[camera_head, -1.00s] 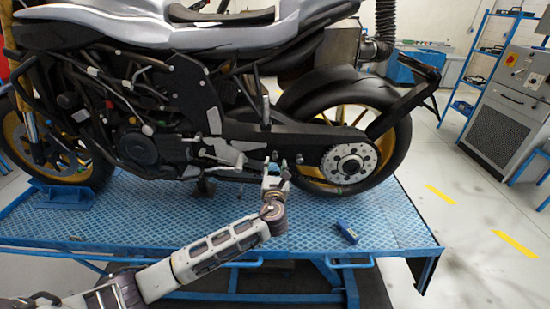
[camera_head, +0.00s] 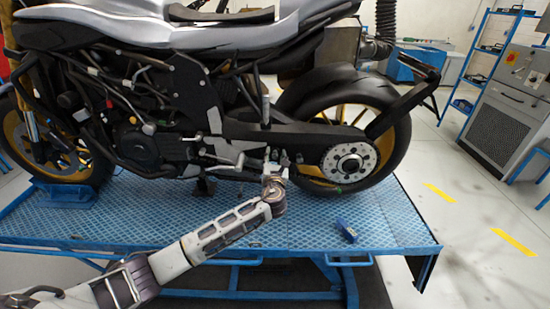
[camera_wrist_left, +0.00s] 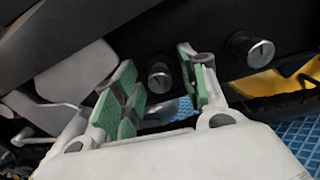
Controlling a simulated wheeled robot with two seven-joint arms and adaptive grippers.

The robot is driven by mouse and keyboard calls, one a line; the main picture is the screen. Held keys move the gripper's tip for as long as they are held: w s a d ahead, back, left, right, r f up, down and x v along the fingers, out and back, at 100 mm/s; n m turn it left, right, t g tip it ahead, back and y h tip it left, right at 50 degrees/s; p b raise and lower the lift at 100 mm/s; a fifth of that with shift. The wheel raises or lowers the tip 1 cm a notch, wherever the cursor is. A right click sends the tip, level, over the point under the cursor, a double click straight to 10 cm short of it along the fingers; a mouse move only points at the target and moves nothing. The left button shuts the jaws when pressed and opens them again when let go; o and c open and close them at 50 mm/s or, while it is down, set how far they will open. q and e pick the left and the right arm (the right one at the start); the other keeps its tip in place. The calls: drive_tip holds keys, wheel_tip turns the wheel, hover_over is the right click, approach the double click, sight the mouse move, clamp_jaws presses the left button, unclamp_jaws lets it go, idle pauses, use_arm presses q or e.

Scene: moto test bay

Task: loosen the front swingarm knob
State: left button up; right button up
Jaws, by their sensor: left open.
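Two dark round knobs with silvery slotted faces stick out below the swingarm (camera_head: 245,132). In the left wrist view, the front knob (camera_wrist_left: 160,78) is the left one and shows between my fingers, beyond their tips or level with them; I cannot tell which. The rear knob (camera_wrist_left: 252,48) is outside the right finger. My left gripper (camera_wrist_left: 157,88) is open, with green pads on both sides of the front knob and visible gaps. In the head view, my left gripper (camera_head: 274,163) is at the swingarm's lower edge and partly hides the knob area. My right gripper is out of view.
The motorcycle stands on a blue lift table (camera_head: 270,236). A small blue box (camera_head: 346,230) lies on it, right of my arm. The rear wheel (camera_head: 395,150) and footrest parts (camera_head: 225,160) are close to the gripper. The table front is mostly clear.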

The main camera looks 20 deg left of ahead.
use_arm(q)
clamp_jaws()
